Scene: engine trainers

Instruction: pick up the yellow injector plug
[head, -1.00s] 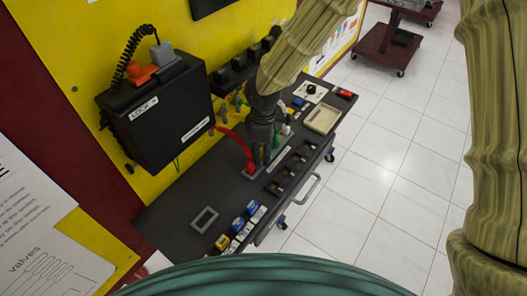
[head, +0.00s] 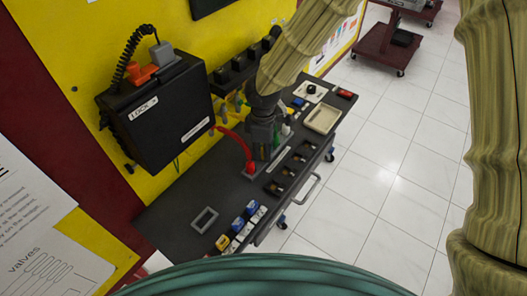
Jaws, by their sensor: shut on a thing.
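My gripper (head: 262,152) points down over the pale strip (head: 268,168) on the dark cart top. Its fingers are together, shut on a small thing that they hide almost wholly. I take this to be the yellow injector plug, as I see no yellow plug standing free on the strip. A red plug (head: 250,166) with a thick red cable stands just left of the fingers. A green plug (head: 276,138) shows just right of and behind the gripper.
A black box (head: 160,115) hangs on the yellow wall at left. Blue, white and yellow connectors (head: 240,222) and a grey frame (head: 204,219) lie at the near end. Dark slots (head: 290,172) line the right edge. A beige tray (head: 322,118) sits at the far end.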

